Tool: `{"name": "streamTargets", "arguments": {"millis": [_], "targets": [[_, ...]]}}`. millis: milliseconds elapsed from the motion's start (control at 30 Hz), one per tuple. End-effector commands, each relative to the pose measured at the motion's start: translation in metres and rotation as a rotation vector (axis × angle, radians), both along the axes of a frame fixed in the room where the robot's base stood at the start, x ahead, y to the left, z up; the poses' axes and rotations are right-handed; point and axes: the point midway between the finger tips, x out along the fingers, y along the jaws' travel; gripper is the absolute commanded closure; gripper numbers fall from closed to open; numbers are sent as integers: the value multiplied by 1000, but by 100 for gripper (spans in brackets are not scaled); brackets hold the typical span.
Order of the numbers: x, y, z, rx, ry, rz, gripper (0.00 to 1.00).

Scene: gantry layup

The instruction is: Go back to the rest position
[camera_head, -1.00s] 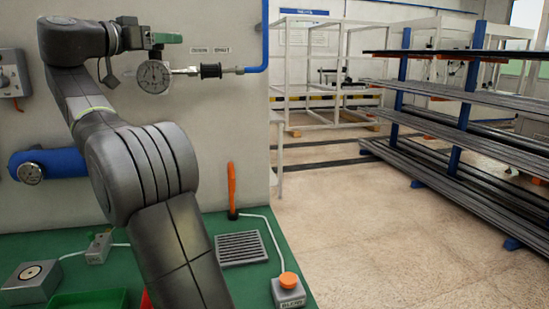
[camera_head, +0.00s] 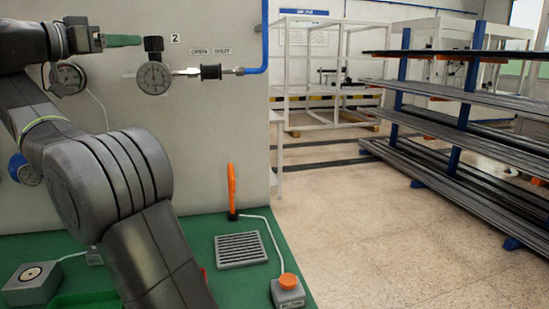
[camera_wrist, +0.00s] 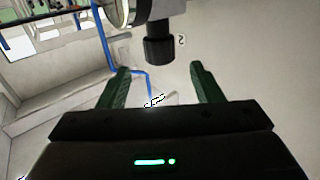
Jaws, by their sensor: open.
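My gripper (camera_head: 122,41) is at the upper left of the head view, in front of the pale wall panel. In the wrist view my gripper (camera_wrist: 160,78) shows two green fingers spread apart with nothing between them. A round dial gauge (camera_head: 154,77) with a black knob (camera_head: 153,44) on top is mounted on the panel to the right of my gripper. The gauge body (camera_wrist: 152,10) and its black knob (camera_wrist: 158,50) also show at the top of the wrist view, beyond the fingers. I cannot tell the exact gap between them.
A green bench top (camera_head: 200,225) holds a grey vent grille (camera_head: 241,249), an orange upright handle (camera_head: 231,188) and a box with an orange button (camera_head: 288,288). A blue pipe (camera_head: 265,45) runs down the panel. A rack of dark bars (camera_head: 470,140) stands right; the floor between is clear.

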Motion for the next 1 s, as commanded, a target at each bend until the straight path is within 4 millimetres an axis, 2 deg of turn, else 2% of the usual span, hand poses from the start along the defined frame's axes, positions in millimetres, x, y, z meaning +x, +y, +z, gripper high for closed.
{"name": "streamTargets", "arguments": {"millis": [200, 300, 800, 900, 1000], "targets": [[-36, 28, 1, 0, 0, 4, 41], [-13, 8, -1, 1, 0, -5, 41], [68, -53, 1, 1, -2, -4, 41], [81, -63, 0, 2, -4, 6, 41], [79, -60, -3, 3, -3, 82, 41]]}}
